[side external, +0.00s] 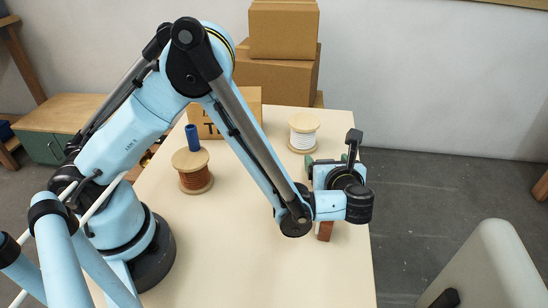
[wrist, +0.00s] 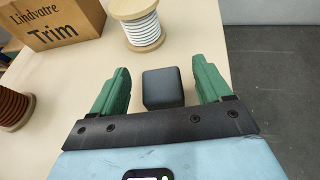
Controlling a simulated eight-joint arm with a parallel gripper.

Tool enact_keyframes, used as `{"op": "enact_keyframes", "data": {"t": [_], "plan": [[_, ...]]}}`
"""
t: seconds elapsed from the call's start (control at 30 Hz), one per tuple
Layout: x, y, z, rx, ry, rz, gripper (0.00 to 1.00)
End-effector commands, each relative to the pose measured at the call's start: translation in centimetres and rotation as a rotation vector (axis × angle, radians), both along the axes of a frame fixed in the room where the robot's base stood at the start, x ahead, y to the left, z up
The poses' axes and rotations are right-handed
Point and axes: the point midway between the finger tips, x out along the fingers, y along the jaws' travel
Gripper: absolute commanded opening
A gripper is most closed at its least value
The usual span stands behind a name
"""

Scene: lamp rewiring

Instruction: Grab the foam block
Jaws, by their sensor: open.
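The foam block, a dark grey block with rounded edges (wrist: 163,88), sits on the pale table in the wrist view. My gripper (wrist: 160,67) is open, with one green finger to the left of the block and one to the right. Gaps show between the block and both fingers, so it is not gripped. How far the fingertips are above the table is hard to tell. In the side view my gripper (side external: 312,160) is over the table's right side, and my wrist hides the block.
A white-wound spool (side external: 303,132) stands beyond the gripper. A "Trim" carton (wrist: 58,22) is at the back. A reddish-brown block (side external: 325,231) shows below my wrist. The table's right edge is close.

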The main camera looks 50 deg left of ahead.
Motion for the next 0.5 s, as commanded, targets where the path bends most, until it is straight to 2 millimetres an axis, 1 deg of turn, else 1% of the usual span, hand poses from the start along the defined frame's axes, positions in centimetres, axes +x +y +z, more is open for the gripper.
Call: {"op": "enact_keyframes", "data": {"t": [0.03,0.13,0.2,0.3,0.5], "plan": [[0.0,0.0,-0.8,0.000,0.000,0.000,0.78],[0.0,0.0,-2.0,0.000,0.000,0.000,0.78],[0.7,1.1,-2.3,0.000,0.000,0.004,0.78],[1.2,1.9,-2.7,0.000,-0.001,0.004,0.78],[1.5,2.3,-2.9,-0.001,-0.002,0.000,0.78]]}}
